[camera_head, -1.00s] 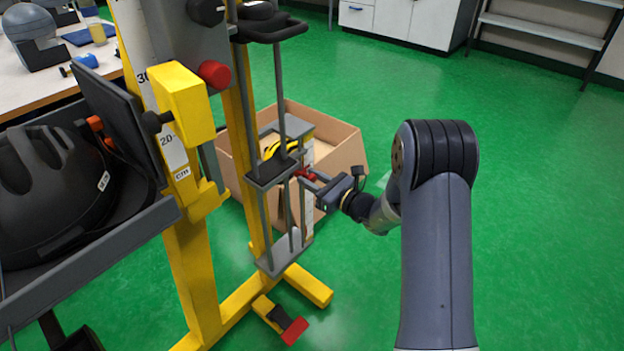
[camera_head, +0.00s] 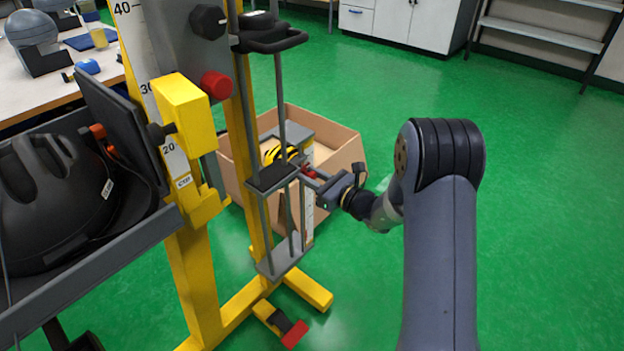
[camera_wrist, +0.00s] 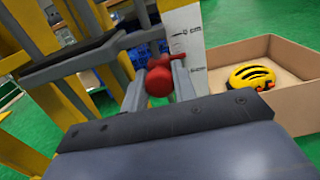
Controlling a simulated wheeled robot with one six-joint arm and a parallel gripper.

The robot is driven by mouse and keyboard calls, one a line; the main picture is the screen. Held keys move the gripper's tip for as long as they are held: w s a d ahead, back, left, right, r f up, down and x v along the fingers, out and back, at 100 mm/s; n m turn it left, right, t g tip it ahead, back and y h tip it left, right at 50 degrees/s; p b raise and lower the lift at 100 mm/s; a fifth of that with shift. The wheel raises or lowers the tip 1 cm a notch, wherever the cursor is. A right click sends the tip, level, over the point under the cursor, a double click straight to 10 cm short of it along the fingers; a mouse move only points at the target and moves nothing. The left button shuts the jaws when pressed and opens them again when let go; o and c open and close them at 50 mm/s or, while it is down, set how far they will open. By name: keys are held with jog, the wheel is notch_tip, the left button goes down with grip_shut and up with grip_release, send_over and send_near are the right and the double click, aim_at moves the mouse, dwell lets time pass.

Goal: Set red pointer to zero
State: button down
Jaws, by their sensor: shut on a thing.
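The red pointer (camera_wrist: 158,80) is a red knob-like piece beside a white scale strip (camera_wrist: 183,40) in the wrist view. My gripper (camera_wrist: 160,86) is shut on it, one finger on each side. In the head view my gripper (camera_head: 312,178) reaches from the right to the lower part of the yellow drop tower, and a little red of the pointer (camera_head: 307,170) shows at its tips. The scale strip (camera_head: 309,215) stands upright just below the gripper. Its marks are too small to read, so the zero mark cannot be told.
A cardboard box (camera_head: 340,165) with a yellow-and-black helmet (camera_head: 279,154) stands behind the tower. A black helmet (camera_head: 50,195) sits on a grey shelf at left. A red-tipped pedal (camera_head: 294,334) lies at the tower's foot. The green floor at right is clear.

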jog(key=c, duration=1.2)
grip_release()
jog(key=p+v, duration=0.1)
jog(key=v, duration=0.9)
jog(key=shift+s+d+p, duration=0.3)
jog(key=shift+p, duration=0.1)
jog(key=shift+o, duration=0.3)
